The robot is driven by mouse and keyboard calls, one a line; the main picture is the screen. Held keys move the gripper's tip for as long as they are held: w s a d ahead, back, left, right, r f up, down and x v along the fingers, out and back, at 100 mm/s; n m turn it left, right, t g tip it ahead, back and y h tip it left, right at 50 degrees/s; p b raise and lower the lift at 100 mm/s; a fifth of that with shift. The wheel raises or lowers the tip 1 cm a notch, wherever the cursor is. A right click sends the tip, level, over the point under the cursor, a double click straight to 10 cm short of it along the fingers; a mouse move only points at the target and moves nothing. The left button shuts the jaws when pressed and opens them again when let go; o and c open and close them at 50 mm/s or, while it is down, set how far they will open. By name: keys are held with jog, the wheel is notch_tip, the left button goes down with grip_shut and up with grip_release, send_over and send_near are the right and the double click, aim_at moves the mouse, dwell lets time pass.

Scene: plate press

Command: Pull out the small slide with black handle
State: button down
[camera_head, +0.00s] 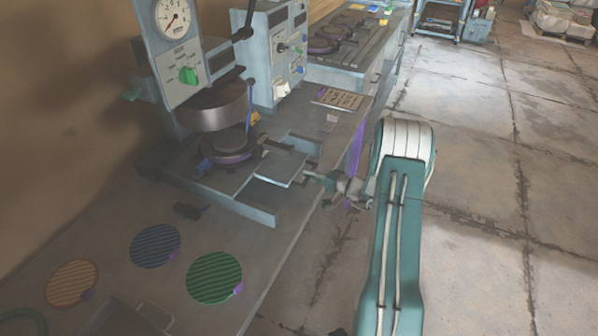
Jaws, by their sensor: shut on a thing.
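The small slide (281,169) is a flat grey plate sticking out of the right side of the press (215,105) over the table edge. Its outer end meets my gripper (315,177), which reaches in from the right and is shut on it. The black handle cannot be made out clearly at the fingers. A dark round plate (229,148) sits on the press bed, below the raised dark press head.
Orange (72,283), blue (155,246) and green (214,278) ribbed discs lie on the worktable (120,217) at the front.

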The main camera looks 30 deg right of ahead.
jog(key=v, duration=1.7)
jog(key=shift+f, duration=0.3)
jog(key=shift+a, duration=0.1)
jog(key=c, duration=0.7)
grip_release()
jog(key=shift+r, duration=0.1)
jog(key=v, duration=1.2)
